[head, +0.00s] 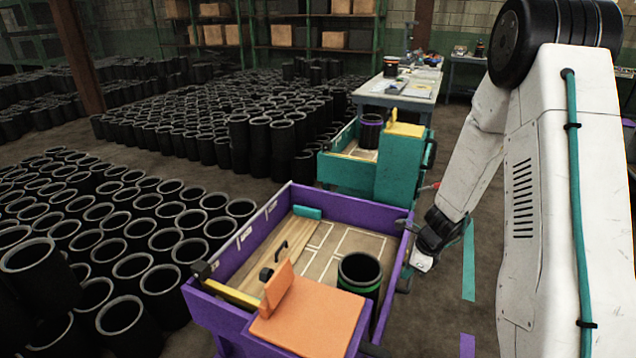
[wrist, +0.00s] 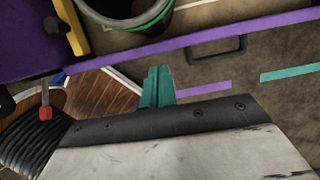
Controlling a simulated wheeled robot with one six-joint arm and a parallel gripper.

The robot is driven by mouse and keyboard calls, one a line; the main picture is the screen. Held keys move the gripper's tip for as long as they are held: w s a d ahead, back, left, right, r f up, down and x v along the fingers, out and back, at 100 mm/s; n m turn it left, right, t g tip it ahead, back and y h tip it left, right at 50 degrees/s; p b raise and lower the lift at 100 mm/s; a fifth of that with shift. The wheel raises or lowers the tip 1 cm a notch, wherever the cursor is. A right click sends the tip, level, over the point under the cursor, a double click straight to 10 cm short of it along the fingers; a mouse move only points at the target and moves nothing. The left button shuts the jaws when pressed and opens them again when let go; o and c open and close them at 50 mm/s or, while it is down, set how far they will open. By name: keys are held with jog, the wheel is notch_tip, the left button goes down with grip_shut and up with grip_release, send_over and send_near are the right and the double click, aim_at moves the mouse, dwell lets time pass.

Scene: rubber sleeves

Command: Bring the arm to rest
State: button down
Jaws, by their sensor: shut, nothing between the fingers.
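My white arm (head: 478,150) reaches down on the right in the head view. My gripper (head: 424,258) hangs low just outside the right side of the purple cart (head: 215,304), apart from the sleeves. In the wrist view the teal fingers of my gripper (wrist: 157,86) are together with nothing between them. Inside the purple cart a black sleeve with a green band (head: 360,280) stands upright at the right front. Part of it shows at the top of the wrist view (wrist: 138,14).
A teal cart (head: 340,172) behind holds a purple-banded sleeve (head: 371,131). The purple cart has an orange panel (head: 305,322) and a wooden strip. Many black sleeves (head: 130,265) crowd the floor at left. A workbench (head: 405,90) stands behind. Taped floor (head: 469,260) lies open near my arm.

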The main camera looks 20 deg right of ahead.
jog(key=s+a+r+n+h, duration=0.1)
jog(key=s+a+r+n, duration=0.4)
jog(key=s+r+n, duration=0.3)
jog(key=s+a+r+n, duration=0.5)
jog(key=s+r+n, duration=0.4)
jog(key=r, duration=0.5)
jog(key=s+a+r+n+h, duration=0.1)
jog(key=s+a+r+n, duration=0.3)
jog(key=s+r+n, duration=0.5)
jog(key=shift+a+r+g+h, duration=0.3)
jog(key=shift+a+r+g, duration=0.1)
jog(key=shift+r, duration=0.9)
